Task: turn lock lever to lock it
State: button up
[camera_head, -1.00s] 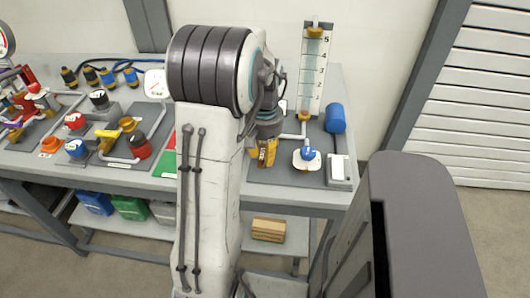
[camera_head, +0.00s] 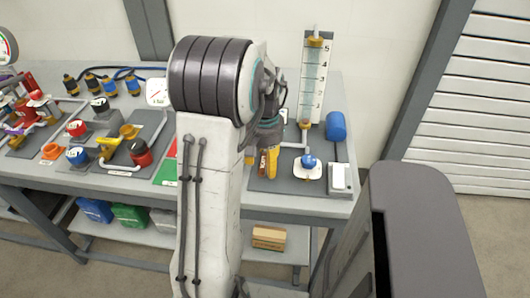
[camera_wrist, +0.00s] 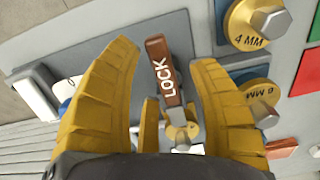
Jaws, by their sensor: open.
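The lock lever (camera_wrist: 164,72) is a brown-red bar with white LOCK lettering. In the wrist view it stands nearly upright in the picture, tilted slightly left at its top. A yellow hub with a metal bolt (camera_wrist: 183,133) is near its lower end. My gripper (camera_wrist: 168,56) is open, with its ribbed yellow fingers on either side of the lever. Gaps show between the lever and both fingers. In the head view, my gripper (camera_head: 269,160) is low over the right end of the bench, and my arm hides part of that area.
Yellow fittings marked 4 MM (camera_wrist: 247,27) and 6 MM (camera_wrist: 256,92) sit right of the lever in the wrist view. In the head view, a blue knob on a white plate (camera_head: 309,163), a blue cylinder (camera_head: 336,126) and a tall gauge (camera_head: 314,75) stand right of my gripper.

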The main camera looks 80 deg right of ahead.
aim_at(265, 162)
notch_tip(265, 162, up, 12)
dwell(0.6)
jog(key=shift+f, duration=0.1)
dwell(0.6)
